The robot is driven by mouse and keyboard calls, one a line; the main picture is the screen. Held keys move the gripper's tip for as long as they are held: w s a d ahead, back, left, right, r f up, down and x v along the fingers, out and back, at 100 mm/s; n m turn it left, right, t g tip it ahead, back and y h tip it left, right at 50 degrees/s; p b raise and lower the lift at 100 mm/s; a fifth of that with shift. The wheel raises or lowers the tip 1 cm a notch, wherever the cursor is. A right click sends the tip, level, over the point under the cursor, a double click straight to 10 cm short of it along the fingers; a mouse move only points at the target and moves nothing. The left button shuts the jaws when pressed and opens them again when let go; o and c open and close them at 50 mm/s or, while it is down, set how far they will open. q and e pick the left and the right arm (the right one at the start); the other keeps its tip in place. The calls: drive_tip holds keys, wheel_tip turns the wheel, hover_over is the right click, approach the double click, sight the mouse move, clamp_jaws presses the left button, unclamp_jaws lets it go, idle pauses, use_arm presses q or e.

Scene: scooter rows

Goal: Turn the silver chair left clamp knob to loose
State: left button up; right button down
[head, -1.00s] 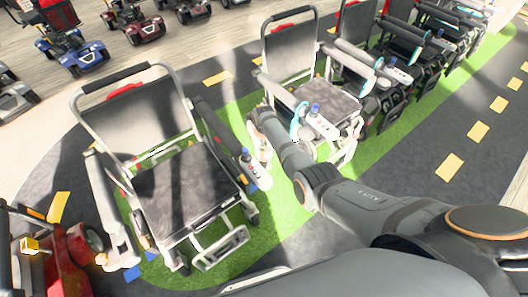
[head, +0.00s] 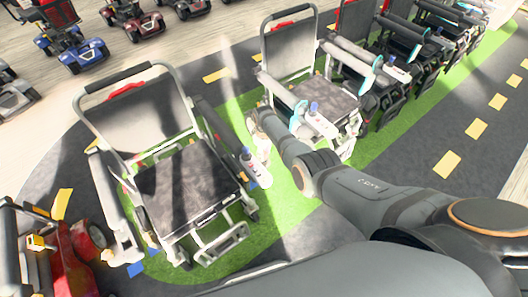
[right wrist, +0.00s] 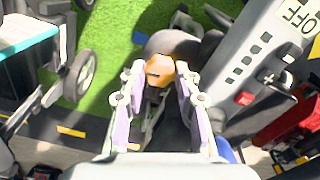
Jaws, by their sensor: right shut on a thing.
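The silver-framed chair (head: 185,180) stands at the left in the head view, with a dark seat and facing me. Its armrest with a joystick panel (head: 256,168) is on the picture's right side. My right gripper (head: 256,120) reaches between this chair and the one beside it; its fingertips are small there. In the right wrist view, my right gripper (right wrist: 158,75) is shut on an orange-brown knob (right wrist: 160,70), one finger on each side. Which way the knob is turned cannot be told. My left gripper is not in view.
A panel marked OFF (right wrist: 265,50) lies beside the fingers in the wrist view. Red and blue scooters stand at the back left. Green floor (head: 290,215) is free in front.

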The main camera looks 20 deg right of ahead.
drive_tip(key=shift+n, duration=1.2)
drive_tip(key=c, duration=1)
unclamp_jaws()
drive_tip(key=shift+o, duration=0.2)
wheel_tip(320, 180, up, 12)
